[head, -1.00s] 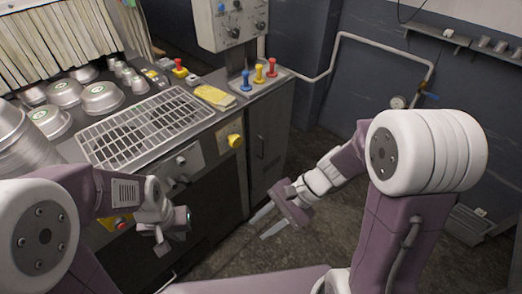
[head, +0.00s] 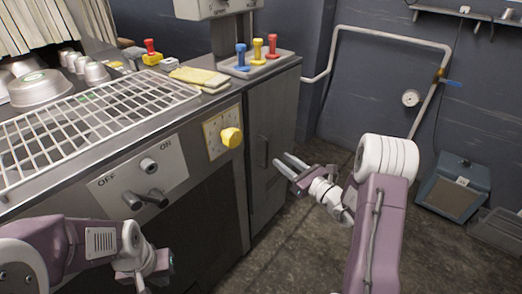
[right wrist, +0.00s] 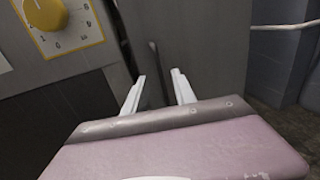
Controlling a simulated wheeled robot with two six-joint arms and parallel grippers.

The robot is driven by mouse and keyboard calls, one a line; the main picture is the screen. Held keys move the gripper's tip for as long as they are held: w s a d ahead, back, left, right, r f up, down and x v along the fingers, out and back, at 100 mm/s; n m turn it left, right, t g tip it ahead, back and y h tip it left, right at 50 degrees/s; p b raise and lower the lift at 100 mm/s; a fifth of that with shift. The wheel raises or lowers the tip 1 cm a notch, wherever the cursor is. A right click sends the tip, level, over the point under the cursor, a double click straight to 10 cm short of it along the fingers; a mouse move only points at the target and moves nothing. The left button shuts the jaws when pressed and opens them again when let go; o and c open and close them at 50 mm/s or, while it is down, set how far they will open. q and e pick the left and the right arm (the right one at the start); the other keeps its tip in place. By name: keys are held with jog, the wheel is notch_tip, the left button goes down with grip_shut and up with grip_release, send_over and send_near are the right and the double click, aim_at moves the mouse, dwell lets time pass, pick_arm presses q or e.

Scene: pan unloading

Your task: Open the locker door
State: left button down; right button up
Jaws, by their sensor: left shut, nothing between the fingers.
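The locker door (head: 279,120) is the narrow dark grey panel at the right end of the machine, and it looks closed. Its upright bar handle (head: 264,152) is on the door's left side. The door (right wrist: 195,35) and handle (right wrist: 154,60) also show in the right wrist view. My right gripper (head: 281,160) is open, its fingers pointing at the door, just right of the handle in the head view. In the right wrist view the handle appears between the open fingers (right wrist: 158,82); contact cannot be told. My left gripper (head: 150,283) is shut and empty, low at the bottom edge, partly cut off.
The machine front beside the door has a yellow knob (head: 231,137) and an ON/OFF switch (head: 148,198). A metal rack (head: 75,135) and pans lie on top. The floor (head: 300,255) right of the locker is clear. A bluish box (head: 455,187) stands by the back wall.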

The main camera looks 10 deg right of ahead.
jog(key=b, duration=0.3)
send_over(267, 166)
jog(key=shift+w, duration=0.3)
grip_shut()
dwell(1.0)
